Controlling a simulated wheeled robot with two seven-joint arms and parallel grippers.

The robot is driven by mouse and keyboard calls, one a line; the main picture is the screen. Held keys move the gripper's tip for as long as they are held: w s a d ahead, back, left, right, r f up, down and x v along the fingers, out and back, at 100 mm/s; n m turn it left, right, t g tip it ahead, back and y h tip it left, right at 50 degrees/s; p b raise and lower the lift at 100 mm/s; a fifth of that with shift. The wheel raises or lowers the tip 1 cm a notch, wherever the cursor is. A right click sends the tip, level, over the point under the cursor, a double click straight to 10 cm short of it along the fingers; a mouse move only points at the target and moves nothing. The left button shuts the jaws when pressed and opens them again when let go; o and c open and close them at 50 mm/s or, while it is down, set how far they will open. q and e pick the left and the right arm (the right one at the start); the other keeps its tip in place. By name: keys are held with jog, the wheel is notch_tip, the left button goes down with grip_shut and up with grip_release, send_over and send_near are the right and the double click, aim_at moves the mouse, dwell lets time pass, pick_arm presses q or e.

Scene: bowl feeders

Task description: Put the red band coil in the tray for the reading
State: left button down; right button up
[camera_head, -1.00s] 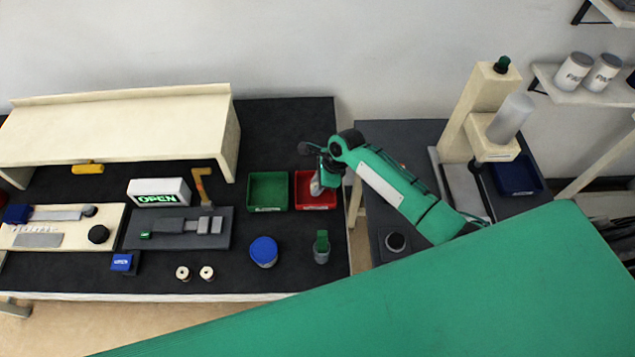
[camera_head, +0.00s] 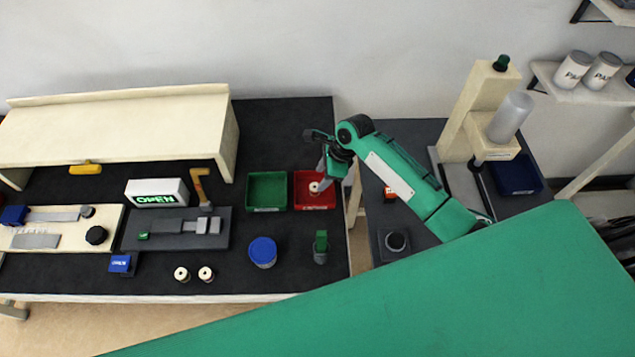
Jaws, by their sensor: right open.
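A small cream coil (camera_head: 315,187) lies in the red tray (camera_head: 318,206); its band colour is too small to make out. My right gripper (camera_head: 322,173) is open and empty, just above and beside that coil at the tray's right side. Two similar coils, a left one (camera_head: 181,274) and a right one (camera_head: 206,274), stand side by side near the front edge of the black table. The green tray (camera_head: 267,192) left of the red one looks empty. My left gripper is not in view.
A blue-lidded jar (camera_head: 263,252) and a green-topped bottle (camera_head: 321,247) stand in front of the trays. A gauge block (camera_head: 176,231) and an OPEN sign (camera_head: 158,192) are at left. A feeder column (camera_head: 484,105) stands at right. A gap separates the two tables.

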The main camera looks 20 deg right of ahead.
jog(key=v, duration=0.7)
jog(key=shift+b, duration=0.4)
jog(key=shift+s, duration=0.1)
